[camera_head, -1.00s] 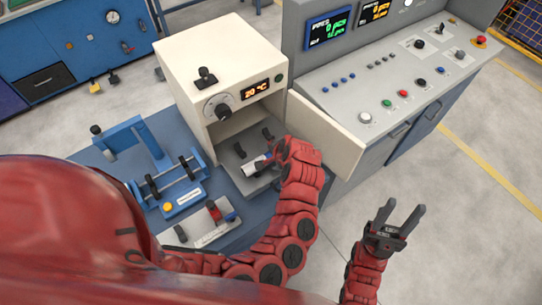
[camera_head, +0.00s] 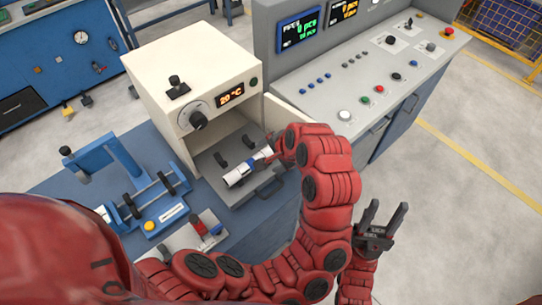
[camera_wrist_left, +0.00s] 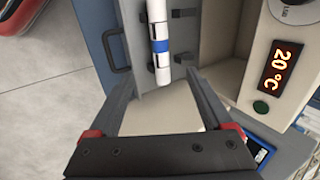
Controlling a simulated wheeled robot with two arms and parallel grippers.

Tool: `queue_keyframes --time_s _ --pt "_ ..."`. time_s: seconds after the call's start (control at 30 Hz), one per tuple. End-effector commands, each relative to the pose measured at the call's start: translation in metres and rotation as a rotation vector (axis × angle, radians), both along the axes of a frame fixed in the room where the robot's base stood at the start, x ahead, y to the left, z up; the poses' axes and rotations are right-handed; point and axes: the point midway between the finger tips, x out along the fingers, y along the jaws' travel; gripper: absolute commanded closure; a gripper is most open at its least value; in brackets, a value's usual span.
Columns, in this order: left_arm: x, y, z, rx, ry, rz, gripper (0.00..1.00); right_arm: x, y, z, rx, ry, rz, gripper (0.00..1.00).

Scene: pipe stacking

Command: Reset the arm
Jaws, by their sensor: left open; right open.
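A white pipe with a blue band (camera_head: 240,174) lies on the grey tray (camera_head: 235,193) pulled out at the oven's front. The pipe also shows in the left wrist view (camera_wrist_left: 158,40), just beyond the fingertips. My left gripper (camera_wrist_left: 160,82) is open, with no pipe between its fingers. In the head view it is mostly hidden behind my red left wrist, close to the oven opening. My right gripper (camera_head: 383,218) is open and empty, pointing up over the floor at the lower right.
The cream oven (camera_head: 200,75) reads 20 °C, and its open door (camera_head: 285,113) is partly hidden by my left arm. A blue clamp fixture (camera_head: 150,207) stands left of the tray. A control console (camera_head: 375,85) stands behind. The floor at right is clear.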

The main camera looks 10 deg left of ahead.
Motion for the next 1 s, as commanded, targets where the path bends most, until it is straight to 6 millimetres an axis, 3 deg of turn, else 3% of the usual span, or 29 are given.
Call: queue_keyframes --time_s 0.2,0.8,0.87,1.0 --pt "-0.003 -0.004 0.008 -0.002 -0.003 0.002 0.17 0.0 0.0 -0.002 0.0 0.0 0.0 0.5" --pt "-0.001 -0.003 0.007 0.003 -0.008 0.0 0.17 0.0 0.0 -0.002 0.0 0.0 0.0 0.5" --pt "0.007 0.0 0.007 0.018 -0.035 -0.008 0.17 0.0 0.0 -0.003 0.0 0.0 0.0 0.5" --pt "0.056 0.01 0.01 0.103 -0.226 -0.065 0.17 0.0 0.0 -0.009 0.0 0.0 0.0 0.5"
